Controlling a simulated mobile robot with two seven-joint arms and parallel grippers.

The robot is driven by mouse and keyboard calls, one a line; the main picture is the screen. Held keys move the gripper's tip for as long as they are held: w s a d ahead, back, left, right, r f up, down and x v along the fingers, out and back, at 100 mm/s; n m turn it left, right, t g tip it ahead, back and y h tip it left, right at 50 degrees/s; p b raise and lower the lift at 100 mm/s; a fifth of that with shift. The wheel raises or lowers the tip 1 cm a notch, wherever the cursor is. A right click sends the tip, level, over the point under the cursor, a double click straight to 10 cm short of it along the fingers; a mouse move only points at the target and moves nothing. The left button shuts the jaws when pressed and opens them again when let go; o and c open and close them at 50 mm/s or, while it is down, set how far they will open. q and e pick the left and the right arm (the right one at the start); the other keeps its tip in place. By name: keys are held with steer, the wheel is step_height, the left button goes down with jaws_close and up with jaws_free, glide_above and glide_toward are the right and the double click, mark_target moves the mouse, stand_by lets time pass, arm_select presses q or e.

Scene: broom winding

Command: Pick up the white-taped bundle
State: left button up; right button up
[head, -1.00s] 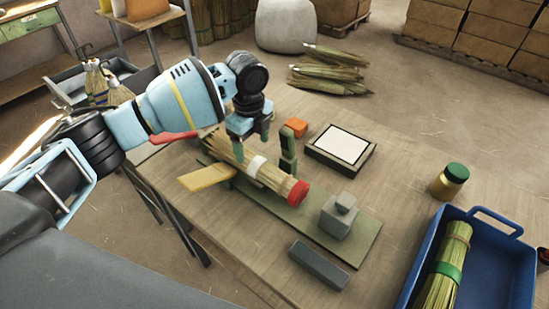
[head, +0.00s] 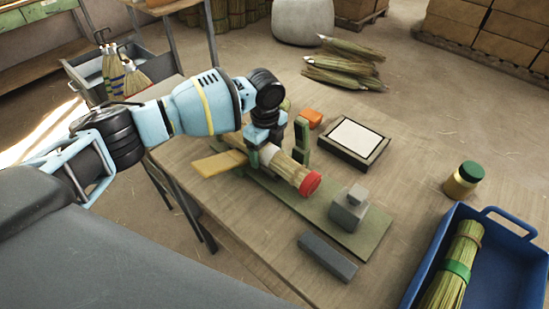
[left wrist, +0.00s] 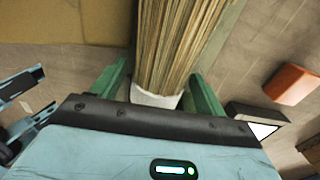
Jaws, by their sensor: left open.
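The white-taped bundle (head: 287,168) is a sheaf of straw with a red end, lying at a slant on a green board (head: 362,238) on the table. Its white tape band (left wrist: 157,98) shows between the fingers in the left wrist view and is partly hidden by the gripper body. My left gripper (head: 278,148) is over the bundle, with one green finger on each side of it. The fingers are open, with narrow gaps to the straw in the left wrist view. The far part of the bundle is hidden behind the gripper in the head view.
A yellow wooden piece (head: 220,163) lies left of the bundle. A grey weight (head: 348,210), a grey block (head: 327,257), an orange block (head: 312,117) and a black-framed white pad (head: 355,143) are nearby. A jar (head: 462,180) and a blue crate (head: 515,250) holding a green-banded bundle stand right.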

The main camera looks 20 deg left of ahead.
mark_target(266, 147)
arm_select(q)
steer(key=shift+f, duration=0.45)
steer(key=c, duration=1.2)
steer(key=shift+o, duration=0.2)
step_height(266, 147, up, 18)
steer(key=shift+p, duration=0.4)
